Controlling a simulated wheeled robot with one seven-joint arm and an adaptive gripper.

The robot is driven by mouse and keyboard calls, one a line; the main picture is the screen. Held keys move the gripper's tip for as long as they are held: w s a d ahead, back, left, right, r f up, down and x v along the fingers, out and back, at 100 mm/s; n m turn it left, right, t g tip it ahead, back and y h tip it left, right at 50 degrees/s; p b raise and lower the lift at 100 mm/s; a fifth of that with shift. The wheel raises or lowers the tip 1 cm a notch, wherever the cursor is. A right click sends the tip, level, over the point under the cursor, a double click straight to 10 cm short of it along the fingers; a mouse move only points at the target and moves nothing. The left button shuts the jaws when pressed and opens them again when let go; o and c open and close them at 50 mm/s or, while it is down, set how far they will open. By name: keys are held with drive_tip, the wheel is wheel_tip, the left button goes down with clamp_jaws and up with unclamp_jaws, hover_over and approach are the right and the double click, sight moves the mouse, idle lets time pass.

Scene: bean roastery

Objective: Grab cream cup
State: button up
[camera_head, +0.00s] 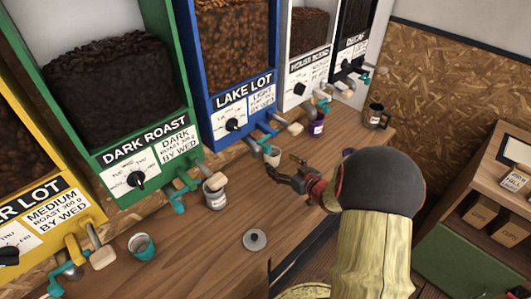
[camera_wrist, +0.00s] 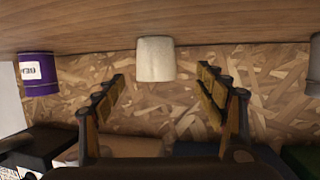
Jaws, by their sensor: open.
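The cream cup (camera_wrist: 156,58) shows in the wrist view just beyond my gripper (camera_wrist: 162,80), roughly centred between the fingertips. The wrist view appears inverted, with the wooden counter along the top. In the head view, the cream cup (camera_head: 272,155) is on the counter below the LAKE LOT dispenser, partly hidden near my gripper (camera_head: 284,167). My gripper is open and empty, its two fingers spread to either side of the cup's line. I cannot tell whether a fingertip touches the cup.
A purple cup (camera_wrist: 37,72) is off to the left in the wrist view; a grey container (camera_wrist: 315,65) is at the right edge. Dispenser levers overhang the counter.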

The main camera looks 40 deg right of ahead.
sight(272, 154)
drive_tip(key=shift+b+x, duration=0.3)
drive_tip(key=shift+x, duration=0.5)
drive_tip(key=shift+d+r+b+x, duration=0.15)
drive_tip(key=shift+b+x, duration=0.45)
drive_tip(key=shift+x, duration=0.95)
drive_tip(key=shift+d+r+b+x, duration=0.15)
drive_tip(key=shift+b+x, duration=0.4)
drive_tip(key=shift+x, duration=0.95)
drive_tip(key=shift+f, duration=0.1)
drive_tip(key=c, duration=0.3)
drive_tip(key=c, duration=1)
